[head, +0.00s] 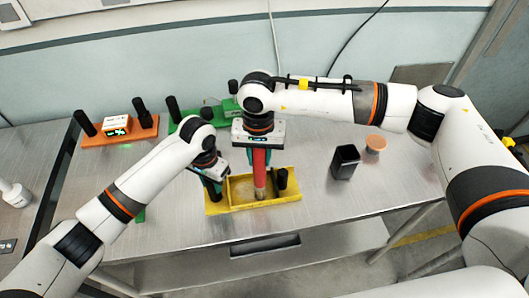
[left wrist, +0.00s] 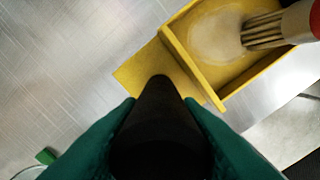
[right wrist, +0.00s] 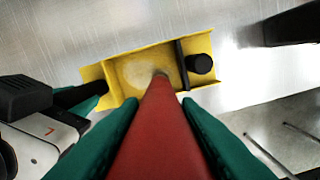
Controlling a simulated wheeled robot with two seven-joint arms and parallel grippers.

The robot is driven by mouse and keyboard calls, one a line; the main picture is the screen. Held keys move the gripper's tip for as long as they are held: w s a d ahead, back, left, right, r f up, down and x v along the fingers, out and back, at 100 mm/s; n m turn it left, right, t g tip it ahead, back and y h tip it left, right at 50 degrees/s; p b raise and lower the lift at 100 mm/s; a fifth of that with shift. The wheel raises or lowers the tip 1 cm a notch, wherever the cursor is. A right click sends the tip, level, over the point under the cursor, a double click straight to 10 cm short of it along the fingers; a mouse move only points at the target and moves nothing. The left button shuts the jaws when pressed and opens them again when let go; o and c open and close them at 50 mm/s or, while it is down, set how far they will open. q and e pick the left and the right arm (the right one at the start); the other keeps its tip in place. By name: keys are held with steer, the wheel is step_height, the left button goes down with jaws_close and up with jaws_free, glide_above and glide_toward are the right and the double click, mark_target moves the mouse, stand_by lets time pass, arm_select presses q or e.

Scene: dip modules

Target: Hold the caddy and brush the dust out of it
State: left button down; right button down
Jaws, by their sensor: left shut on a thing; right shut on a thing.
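The yellow caddy (head: 235,209) sits on the metal table with a black post at each end; it also shows in the left wrist view (left wrist: 188,66) and the right wrist view (right wrist: 120,56). My left gripper (head: 211,184) is shut on the left black post (left wrist: 155,125). My right gripper (head: 259,158) is shut on the red handle of the brush (head: 259,175), which points down into the caddy. Its bristles (left wrist: 266,31) reach the caddy floor beside a pale dust patch (left wrist: 213,38). In the right wrist view the bristles are mostly hidden behind the handle.
An orange stand (head: 135,136) with a small display and black posts is at the back left, beside a green stand (head: 185,123). A black open cup (head: 345,163) and a peach-coloured cylinder (head: 376,143) stand right of the caddy. The table front is clear.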

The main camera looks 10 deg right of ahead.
steer(key=shift+a, duration=4.5)
steer(key=w+d+r, duration=0.1)
steer(key=d, duration=0.9)
steer(key=shift+w+d, duration=0.25)
steer(key=shift+w, duration=0.1)
stand_by(2.9)
